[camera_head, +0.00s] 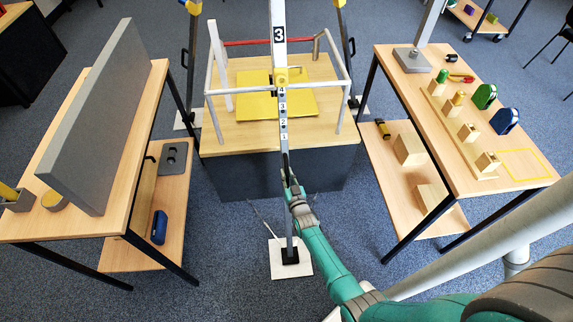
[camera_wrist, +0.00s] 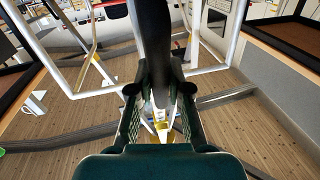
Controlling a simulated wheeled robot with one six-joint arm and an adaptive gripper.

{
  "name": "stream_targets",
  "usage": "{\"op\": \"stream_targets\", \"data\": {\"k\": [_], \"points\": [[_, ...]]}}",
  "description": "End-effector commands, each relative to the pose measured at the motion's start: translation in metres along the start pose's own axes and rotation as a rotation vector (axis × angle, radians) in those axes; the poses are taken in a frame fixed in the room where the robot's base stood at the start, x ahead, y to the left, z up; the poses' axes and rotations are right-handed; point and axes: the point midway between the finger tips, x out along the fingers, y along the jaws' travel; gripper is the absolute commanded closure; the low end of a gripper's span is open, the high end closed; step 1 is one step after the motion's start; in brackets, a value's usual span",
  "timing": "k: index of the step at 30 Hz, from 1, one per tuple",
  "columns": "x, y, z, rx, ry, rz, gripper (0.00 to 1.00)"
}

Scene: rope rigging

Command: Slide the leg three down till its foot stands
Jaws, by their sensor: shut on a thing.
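Leg three (camera_head: 279,36) is a pale upright tube marked 3, at the middle of the head view. A yellow clamp (camera_head: 290,75) sits on it, above a strip numbered 4 to 1. Its thin dark lower section (camera_head: 289,228) runs down to a black foot (camera_head: 290,256) over a white floor plate (camera_head: 306,270). I cannot tell whether the foot touches the plate. My gripper (camera_head: 290,186) is shut on the lower section, below the numbers. In the wrist view the dark leg (camera_wrist: 153,35) passes between the fingers of my gripper (camera_wrist: 157,95), hiding part of what lies beyond.
Behind the leg stands a wooden-topped stand (camera_head: 240,133) with a white frame and yellow plate (camera_head: 255,106). A left table (camera_head: 130,130) holds a grey panel (camera_head: 100,115). A right table (camera_head: 440,125) holds blocks and coloured items.

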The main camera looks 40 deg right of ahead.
Motion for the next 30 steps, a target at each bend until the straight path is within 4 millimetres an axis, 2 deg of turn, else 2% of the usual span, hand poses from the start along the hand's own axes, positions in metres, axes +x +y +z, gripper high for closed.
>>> {"op": "stream_targets", "data": {"k": [15,16,18,19,30], "points": [[-0.0043,0.0001,0.0108,0.0,-0.005,0.0,1.0],[-0.0044,0.0001,0.0111,0.0,-0.005,0.0,0.78],[-0.0045,0.0001,0.011,0.0,-0.005,0.0,0.6],[-0.0043,0.0001,0.0107,0.0,-0.004,0.0,0.57],[-0.0065,0.0001,0.0089,0.0,0.0,0.0,0.57]]}}
